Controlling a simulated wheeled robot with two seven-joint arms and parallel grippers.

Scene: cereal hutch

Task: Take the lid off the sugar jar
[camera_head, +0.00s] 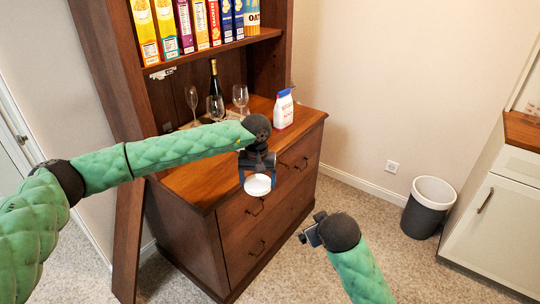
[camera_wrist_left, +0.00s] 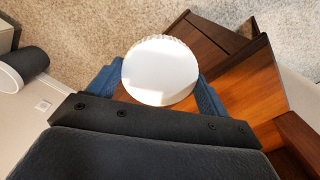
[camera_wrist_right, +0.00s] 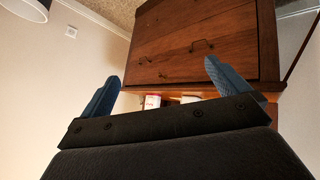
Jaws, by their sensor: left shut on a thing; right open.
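A white round lid (camera_head: 258,185) shows between the blue fingers of my left gripper (camera_head: 257,176), in front of the hutch near its counter's front edge. In the left wrist view, the lid (camera_wrist_left: 160,71) is a white disc with a finely ridged edge, and the left gripper (camera_wrist_left: 160,85) is shut on it. The sugar jar's body cannot be made out; I cannot tell whether it is under the lid. My right gripper (camera_head: 311,229) is open and empty, in front of the drawers. In the right wrist view its fingers (camera_wrist_right: 163,78) are wide apart.
The wooden hutch counter (camera_head: 198,178) holds wine glasses (camera_head: 215,106), a dark bottle (camera_head: 214,78) and a white bag (camera_head: 284,109). Cereal boxes (camera_head: 200,24) line the shelf above. A bin (camera_head: 428,207) stands at the right.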

